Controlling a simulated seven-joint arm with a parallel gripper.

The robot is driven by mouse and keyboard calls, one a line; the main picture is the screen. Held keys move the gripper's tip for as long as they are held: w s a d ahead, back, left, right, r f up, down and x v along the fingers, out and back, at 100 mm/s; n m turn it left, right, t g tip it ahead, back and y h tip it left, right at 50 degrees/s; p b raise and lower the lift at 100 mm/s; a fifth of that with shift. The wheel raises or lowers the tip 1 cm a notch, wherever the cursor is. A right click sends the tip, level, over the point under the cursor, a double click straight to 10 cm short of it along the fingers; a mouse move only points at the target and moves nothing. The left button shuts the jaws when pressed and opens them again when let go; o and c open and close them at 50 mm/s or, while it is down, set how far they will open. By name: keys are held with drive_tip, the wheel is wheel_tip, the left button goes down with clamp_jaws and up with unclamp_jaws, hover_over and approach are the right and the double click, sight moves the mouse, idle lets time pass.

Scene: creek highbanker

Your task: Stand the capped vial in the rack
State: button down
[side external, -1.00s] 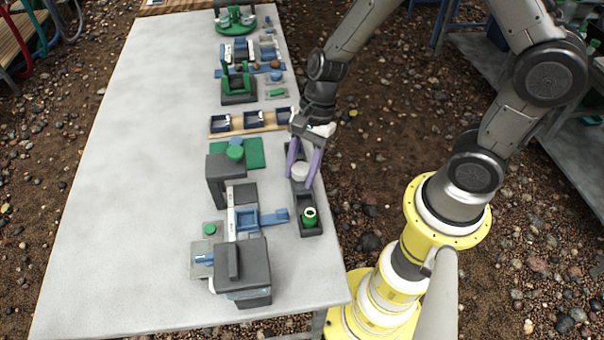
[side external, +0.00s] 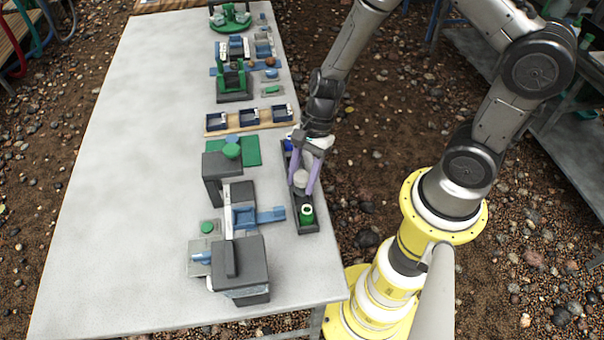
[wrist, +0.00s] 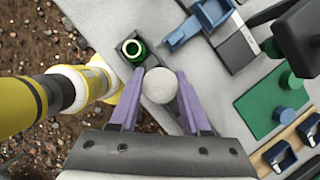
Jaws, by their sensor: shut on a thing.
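A round pale grey-white top (side external: 302,179), which looks like the vial's cap, sits between the purple fingers of my gripper (side external: 303,189). The wrist view shows it from above as a pale disc (wrist: 159,86), with a finger on each side. The body below it is hidden, so I cannot tell how deep it sits. It is over a long dark grey tray-like rack (side external: 309,231) at the table's right edge. A green ring-topped piece (side external: 307,211) stands in the rack's near end and shows just beyond the fingertips in the wrist view (wrist: 133,48).
A small blue part (side external: 287,145) shows at the rack's far end. Left of the rack are a blue holder (side external: 244,217), a dark grey block (side external: 240,270) and a green plate (side external: 248,153). A wooden strip with dark cups (side external: 249,122) lies farther back. The table's left half is clear.

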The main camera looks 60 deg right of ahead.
drive_tip(key=shift+f, duration=0.15)
idle(0.4)
drive_tip(key=shift+f, duration=0.5)
drive_tip(key=shift+f, duration=0.25)
idle(0.5)
drive_tip(key=shift+f, duration=0.45)
drive_tip(key=shift+f, duration=0.1)
idle(0.3)
drive_tip(key=shift+f, duration=0.3)
drive_tip(key=shift+f, duration=0.3)
idle(0.4)
drive_tip(key=shift+c, duration=1.4)
unclamp_jaws()
